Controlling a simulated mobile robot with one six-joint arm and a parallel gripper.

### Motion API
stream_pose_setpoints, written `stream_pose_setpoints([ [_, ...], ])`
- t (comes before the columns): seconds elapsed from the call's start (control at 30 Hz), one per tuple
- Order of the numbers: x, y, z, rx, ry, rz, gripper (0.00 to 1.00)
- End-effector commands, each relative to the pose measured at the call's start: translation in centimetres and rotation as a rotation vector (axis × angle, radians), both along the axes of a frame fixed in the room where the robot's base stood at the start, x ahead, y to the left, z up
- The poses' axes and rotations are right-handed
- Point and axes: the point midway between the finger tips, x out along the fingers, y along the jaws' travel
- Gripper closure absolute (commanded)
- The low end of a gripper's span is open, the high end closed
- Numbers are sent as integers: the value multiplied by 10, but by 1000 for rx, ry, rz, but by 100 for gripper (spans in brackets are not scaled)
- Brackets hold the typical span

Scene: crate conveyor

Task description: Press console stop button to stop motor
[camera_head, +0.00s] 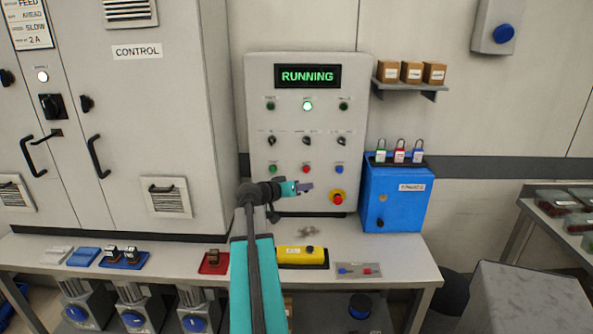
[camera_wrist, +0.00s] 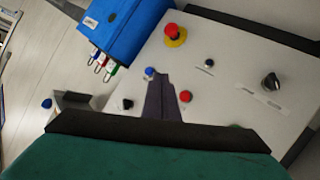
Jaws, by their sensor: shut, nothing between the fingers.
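The grey console (camera_head: 262,215) stands on the bench, its display (camera_head: 307,77) reading RUNNING in green. Its lower row has a green button (camera_head: 281,169), a red button (camera_head: 306,169) and a blue button (camera_head: 339,169). A large red mushroom button (camera_head: 338,197) on a yellow ring sits below right. My gripper (camera_head: 305,187) is shut and empty, in front of the panel just below the red button. In the wrist view its fingers (camera_wrist: 158,78) point between the blue button (camera_wrist: 150,72) and the red button (camera_wrist: 185,96). The mushroom button (camera_wrist: 173,32) is farther up. Contact with the panel cannot be told.
A blue lock box (camera_head: 395,198) with several padlocks stands right of the console. A yellow pendant (camera_head: 302,256) and a tag plate (camera_head: 358,271) lie on the bench (camera_head: 410,260). A shelf (camera_head: 408,88) holds small boxes. A grey control cabinet (camera_head: 185,70) stands left. The middle lamp (camera_head: 308,105) is lit green.

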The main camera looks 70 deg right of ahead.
Motion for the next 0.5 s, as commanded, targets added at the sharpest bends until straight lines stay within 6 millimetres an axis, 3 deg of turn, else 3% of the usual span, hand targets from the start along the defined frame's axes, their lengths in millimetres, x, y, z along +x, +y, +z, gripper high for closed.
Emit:
stream_pose_setpoints([
  [0.5, 22, 1, 0, 2, 1, 26, 100],
])
